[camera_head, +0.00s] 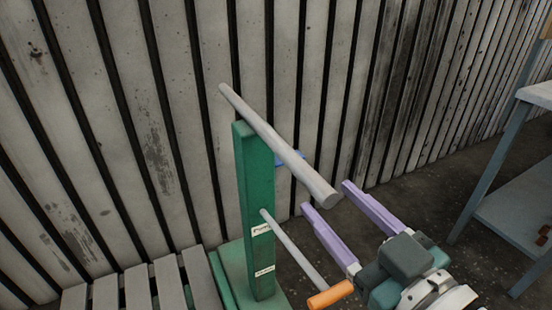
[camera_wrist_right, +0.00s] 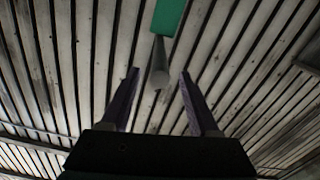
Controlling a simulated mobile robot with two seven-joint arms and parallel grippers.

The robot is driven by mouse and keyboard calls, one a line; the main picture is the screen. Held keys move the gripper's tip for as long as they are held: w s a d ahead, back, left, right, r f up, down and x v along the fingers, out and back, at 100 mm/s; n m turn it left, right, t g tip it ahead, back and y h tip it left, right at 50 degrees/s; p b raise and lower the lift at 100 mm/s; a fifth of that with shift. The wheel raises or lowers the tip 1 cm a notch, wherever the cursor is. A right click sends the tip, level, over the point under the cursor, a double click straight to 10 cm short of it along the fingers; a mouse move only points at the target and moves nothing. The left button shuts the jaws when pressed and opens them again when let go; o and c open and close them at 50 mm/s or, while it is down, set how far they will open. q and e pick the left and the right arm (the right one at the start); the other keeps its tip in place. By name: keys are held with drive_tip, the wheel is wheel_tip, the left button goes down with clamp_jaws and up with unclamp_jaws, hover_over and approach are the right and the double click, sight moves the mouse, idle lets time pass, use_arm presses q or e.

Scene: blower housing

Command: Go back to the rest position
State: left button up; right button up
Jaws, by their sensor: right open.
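My right gripper (camera_head: 326,195) has two purple fingers spread apart and holds nothing. A grey bar (camera_head: 275,142) slants down from the top of a green post (camera_head: 257,215), and its near end shows between the two fingertips in the head view. In the right wrist view, the bar's round end (camera_wrist_right: 160,78) also shows between the open fingers (camera_wrist_right: 160,72), with a gap on each side. I cannot tell whether the end lies between the fingers or just beyond them. My left gripper is not in view.
A thinner rod with an orange handle (camera_head: 330,295) sticks out lower on the post, near my right gripper. A slatted wooden pallet (camera_head: 140,289) lies at the lower left. A plank wall (camera_head: 170,110) stands behind. A grey-blue table (camera_head: 538,95) is at the right.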

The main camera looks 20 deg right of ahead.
drive_tip(key=shift+s+d, duration=0.1)
drive_tip(key=shift+s, duration=1.3)
drive_tip(key=shift+w, duration=0.1)
